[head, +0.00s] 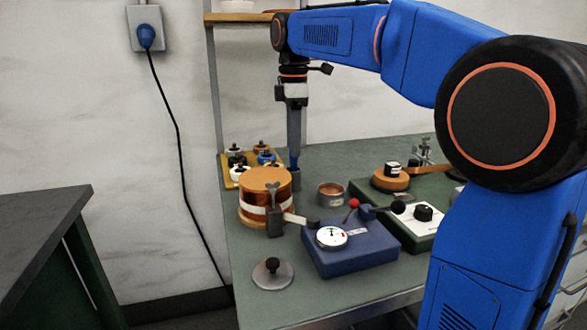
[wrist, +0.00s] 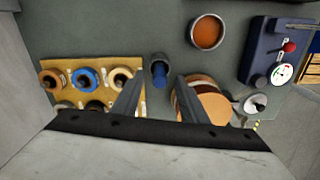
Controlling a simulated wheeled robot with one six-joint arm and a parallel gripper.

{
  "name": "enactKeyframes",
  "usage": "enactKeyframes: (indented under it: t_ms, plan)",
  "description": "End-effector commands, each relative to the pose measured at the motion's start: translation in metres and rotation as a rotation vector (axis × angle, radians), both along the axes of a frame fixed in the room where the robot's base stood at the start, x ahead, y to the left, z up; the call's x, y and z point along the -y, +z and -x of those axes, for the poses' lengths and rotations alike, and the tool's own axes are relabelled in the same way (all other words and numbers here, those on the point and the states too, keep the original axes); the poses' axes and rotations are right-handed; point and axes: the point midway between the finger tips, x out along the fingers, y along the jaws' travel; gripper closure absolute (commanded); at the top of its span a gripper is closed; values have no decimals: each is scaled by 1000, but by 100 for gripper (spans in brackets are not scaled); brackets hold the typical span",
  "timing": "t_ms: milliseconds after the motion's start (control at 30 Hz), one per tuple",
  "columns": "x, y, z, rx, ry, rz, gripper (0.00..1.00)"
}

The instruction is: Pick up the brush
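A small blue upright piece, which looks like the brush (wrist: 159,73), stands on the bench between the spool tray and the copper-wound drum; its bristles cannot be made out. In the head view a dark blue piece (head: 295,180) shows right below my gripper (head: 294,154), which points straight down. In the wrist view my gripper (wrist: 158,88) is open, its two fingers spread apart. The blue piece shows in line with the gap between the fingertips, with nothing visibly held. Whether the fingers are level with it or above it is hard to tell.
A copper-wound drum (head: 252,214) stands close by the gripper. A yellow tray (wrist: 92,66) of several spools lies on the other side. A copper cup (wrist: 207,32) and a blue dial-gauge box (head: 350,255) stand further right. The bench front left holds a round weight (head: 271,275).

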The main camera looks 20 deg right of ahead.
Motion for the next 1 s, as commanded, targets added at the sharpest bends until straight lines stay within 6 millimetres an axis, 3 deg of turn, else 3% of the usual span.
enactKeyframes:
  t_ms: [233, 567, 733, 1000]
  plan:
    - [0, -31, 0, 0, 0, -1, 60]
    - [0, -38, 0, 1, 1, -2, 60]
    - [0, -38, 0, 1, 1, -2, 99]
    - [0, -37, 0, 1, 1, -2, 100]
